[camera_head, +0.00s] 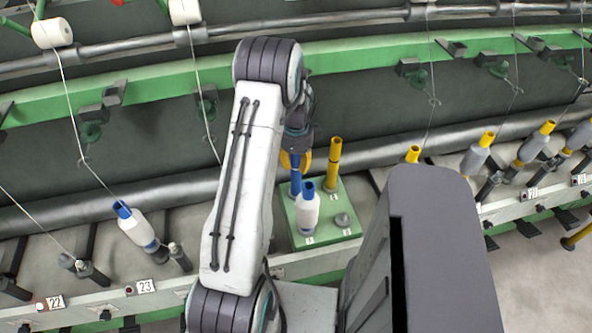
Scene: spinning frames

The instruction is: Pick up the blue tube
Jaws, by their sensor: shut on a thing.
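A bare blue tube (296,184) stands upright at the back left of a green peg board (350,203). My gripper (296,164), with yellow fingers, reaches down from above and is shut on the top of this tube. The tube's lower end still appears at the board; I cannot tell if it is lifted at all. My arm hides part of the gripper and of the board's left side. Another blue tube, wound with white yarn (307,212), stands just in front on the same board.
A yellow tube (333,165) stands close to the right of my gripper on the board. A bare grey peg (342,220) is at the front right. A blue-tipped bobbin (137,225) leans on the frame at left, and several yellow-tipped bobbins (477,156) at right. Threads hang around.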

